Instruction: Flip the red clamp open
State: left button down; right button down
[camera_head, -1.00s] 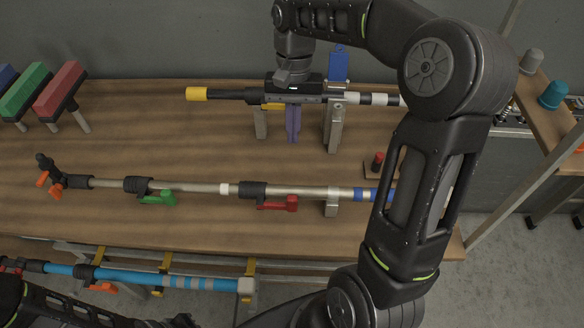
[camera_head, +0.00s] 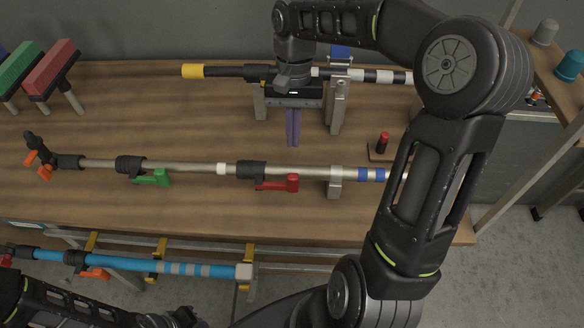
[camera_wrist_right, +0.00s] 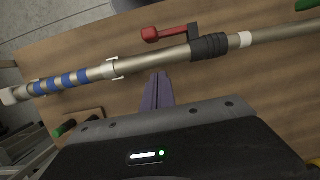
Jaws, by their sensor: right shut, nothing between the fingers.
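The red clamp (camera_head: 280,184) is on the black collar of the grey middle pole (camera_head: 200,167), its lever lying along the pole's near side. In the right wrist view the red clamp (camera_wrist_right: 165,33) lies beyond the pole from my fingers. My right gripper (camera_head: 293,140) is shut and empty. Its purple fingers point down between the back pole and the middle pole, above the clamp in the head view and apart from it. The fingertips (camera_wrist_right: 158,77) also show in the wrist view, just short of the pole. My left gripper is not visible; only parts of my left arm show.
A green clamp (camera_head: 152,177) is on the same pole to the left. A yellow-tipped pole (camera_head: 193,71) lies behind on stands. A small red-topped post (camera_head: 383,141) stands to the right. A blue pole (camera_head: 130,262) lies below the wooden table's front edge.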

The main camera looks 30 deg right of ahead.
aim_at(277, 183)
jog(key=s+a+f+p, duration=0.2)
jog(key=s, duration=0.1)
jog(key=shift+f, duration=0.35)
jog(key=shift+s+a, duration=0.35)
jog(key=shift+a, duration=0.05)
jog(key=shift+f, duration=0.15)
